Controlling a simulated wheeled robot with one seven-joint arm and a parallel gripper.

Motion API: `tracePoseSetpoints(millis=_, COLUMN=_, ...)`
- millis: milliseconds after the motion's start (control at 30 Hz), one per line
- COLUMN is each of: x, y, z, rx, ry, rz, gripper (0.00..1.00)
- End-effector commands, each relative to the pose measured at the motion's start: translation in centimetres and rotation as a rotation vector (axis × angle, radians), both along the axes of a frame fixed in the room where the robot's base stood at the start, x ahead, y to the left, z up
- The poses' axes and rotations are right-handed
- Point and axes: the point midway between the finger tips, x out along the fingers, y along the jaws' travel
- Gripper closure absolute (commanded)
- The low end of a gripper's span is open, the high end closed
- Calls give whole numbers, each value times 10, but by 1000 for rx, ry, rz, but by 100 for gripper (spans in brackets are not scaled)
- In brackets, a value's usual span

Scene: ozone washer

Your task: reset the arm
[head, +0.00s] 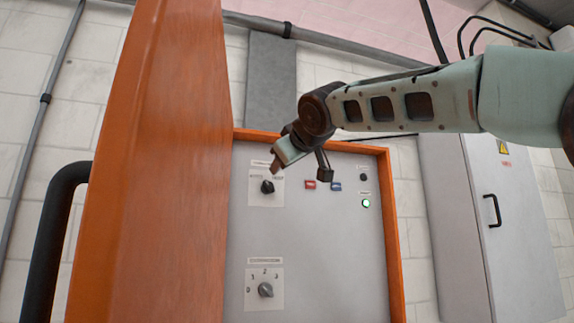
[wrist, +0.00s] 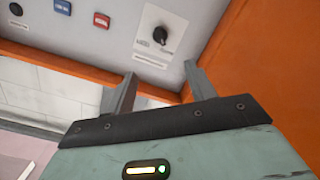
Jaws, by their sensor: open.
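My gripper (head: 275,167) is at the upper part of a grey control panel (head: 315,245) with an orange frame. In the head view its tip is just above and right of the upper black rotary knob (head: 267,187). In the wrist view my gripper (wrist: 158,85) has its two fingers spread apart, with nothing between them. The same knob (wrist: 160,36) shows beyond the fingers, apart from them. My arm reaches in from the right of the head view and covers part of the panel's top edge.
The panel also carries a lower knob (head: 265,290), a red switch (head: 310,185), a blue switch (head: 336,186) and a lit green button (head: 366,203). A large orange panel (head: 150,200) stands at left, with a black pipe (head: 55,230) beside it. A grey cabinet (head: 510,240) stands at right.

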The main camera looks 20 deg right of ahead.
Motion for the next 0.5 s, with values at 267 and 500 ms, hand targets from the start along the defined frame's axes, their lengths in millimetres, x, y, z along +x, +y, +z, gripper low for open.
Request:
tracePoseSetpoints(millis=267, x=0, y=0, z=0, rx=0, ry=0, rz=0, gripper=45)
tracePoseSetpoints(millis=500, x=19, y=-14, z=-73, rx=23, ry=138, rz=-16, gripper=45)
